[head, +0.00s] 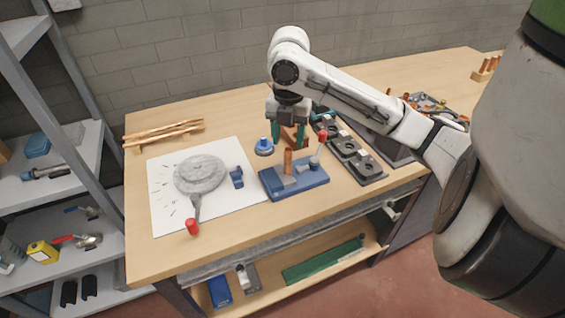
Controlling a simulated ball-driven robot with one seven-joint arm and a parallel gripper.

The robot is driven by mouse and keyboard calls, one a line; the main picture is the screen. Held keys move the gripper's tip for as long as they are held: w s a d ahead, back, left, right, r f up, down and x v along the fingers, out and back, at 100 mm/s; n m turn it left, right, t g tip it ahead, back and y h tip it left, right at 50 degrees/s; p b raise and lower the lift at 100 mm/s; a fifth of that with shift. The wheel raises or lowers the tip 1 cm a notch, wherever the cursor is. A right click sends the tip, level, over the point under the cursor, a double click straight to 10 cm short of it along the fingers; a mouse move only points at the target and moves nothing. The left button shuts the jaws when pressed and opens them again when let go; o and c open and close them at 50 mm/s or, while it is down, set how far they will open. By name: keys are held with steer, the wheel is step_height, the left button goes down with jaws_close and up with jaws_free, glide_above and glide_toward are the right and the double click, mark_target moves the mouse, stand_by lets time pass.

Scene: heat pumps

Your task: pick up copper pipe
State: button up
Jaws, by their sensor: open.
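Several long copper pipes (165,133) lie side by side at the back left of the workbench. A short copper pipe (288,162) stands upright at a blue clamp fixture (297,184) near the bench's front middle. My gripper (288,143) points down with its green fingers apart, just above or behind the short pipe's top. A brownish piece shows between the fingers; I cannot tell whether it is a separate pipe. The gripper appears to hold nothing, and its exact distance from the short pipe is unclear.
A white sheet (165,215) bears a grey round tool (200,174) with a red-tipped handle. A blue-topped item (264,147) stands left of my gripper. Dark trays (345,147) lie to the right. A copper-pipe rack (486,68) is far right. Shelves (75,190) stand at left.

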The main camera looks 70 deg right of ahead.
mark_target(288, 159)
steer(key=f+p, duration=0.1)
steer(key=f, duration=0.7)
steer(key=shift+d+f, duration=0.2)
jaws_close()
